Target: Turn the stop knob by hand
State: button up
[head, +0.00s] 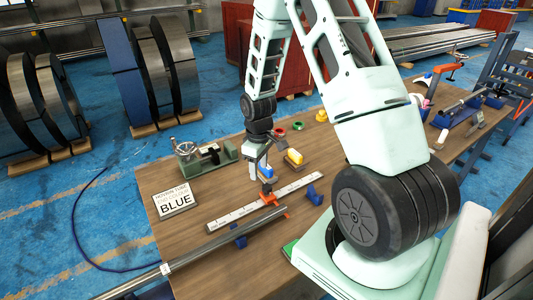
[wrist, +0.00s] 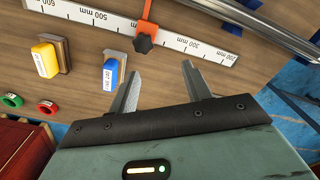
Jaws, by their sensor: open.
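The stop is an orange slider (head: 270,200) on a white ruler (head: 235,216) lying on the wooden table. In the wrist view the stop's orange band (wrist: 149,12) crosses the ruler (wrist: 185,44), and its dark faceted knob (wrist: 145,42) sits at the ruler's near edge. My gripper (head: 266,186) is above the table by the stop. In the wrist view my gripper (wrist: 160,70) is open, its two fingers apart with nothing between them. The knob lies just beyond the fingertips, slightly left of their middle, and looks untouched. The exact height gap cannot be told.
A blue block (wrist: 110,76) stands beside my left finger, with a yellow block (wrist: 46,60) farther left. A long grey tube (head: 205,248) rests on blue supports (head: 314,196). A green fixture (head: 205,158) and a sign reading BLUE (head: 174,202) stand on the left.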

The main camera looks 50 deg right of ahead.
aim_at(267, 187)
jog(key=d, duration=0.2)
jog(key=d+f, duration=0.1)
jog(key=shift+s, duration=0.3)
notch_tip(267, 187, down, 8)
jog(key=b, duration=0.6)
jog(key=shift+f+b, duration=0.15)
jog(key=shift+b, duration=0.25)
jog(key=shift+r+p, duration=0.25)
jog(key=shift+p, duration=0.05)
jog(key=shift+f, duration=0.1)
jog(key=c, duration=0.8)
